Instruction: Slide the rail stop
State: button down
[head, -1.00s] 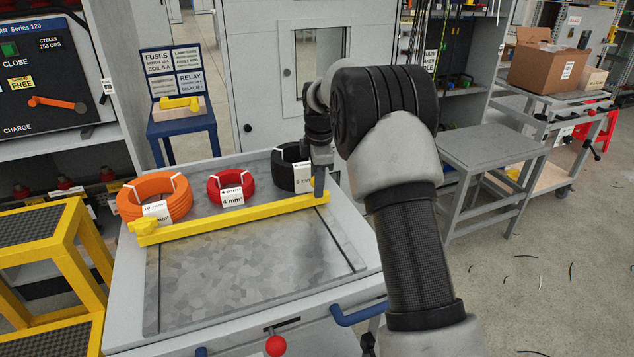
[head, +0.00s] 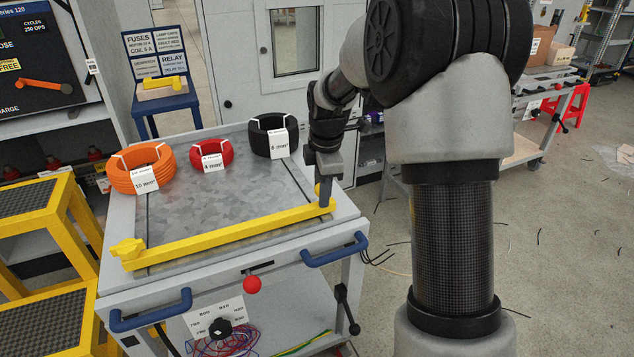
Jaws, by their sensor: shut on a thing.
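The yellow rail stop (head: 230,233) is a long bar lying across the metal-topped cart (head: 190,190), nearer its front edge. A yellow knob (head: 127,249) sits at its left end. My gripper (head: 326,203) reaches down at the bar's right end and is shut on it there. A small yellow rounded part shows just beside the fingers.
Orange (head: 140,168), red (head: 212,155) and black (head: 273,135) wire coils stand behind the bar, apart from it. Blue handles (head: 335,249) and a red ball knob (head: 252,284) are on the cart's front. A yellow step stool (head: 60,225) stands at left.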

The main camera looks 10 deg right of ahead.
jog(key=shift+s+d, duration=0.15)
jog(key=shift+s, duration=0.65)
jog(key=shift+f, duration=0.1)
jog(key=c, duration=1.4)
grip_release()
jog(key=shift+s, duration=0.1)
jog(key=shift+o, duration=0.2)
jog(key=shift+r, duration=0.2)
jog(key=shift+r, duration=0.35)
jog(key=s+r+p, duration=0.3)
jog(key=r+p, duration=0.1)
jog(key=r, duration=1.2)
jog(key=shift+s+r, duration=0.1)
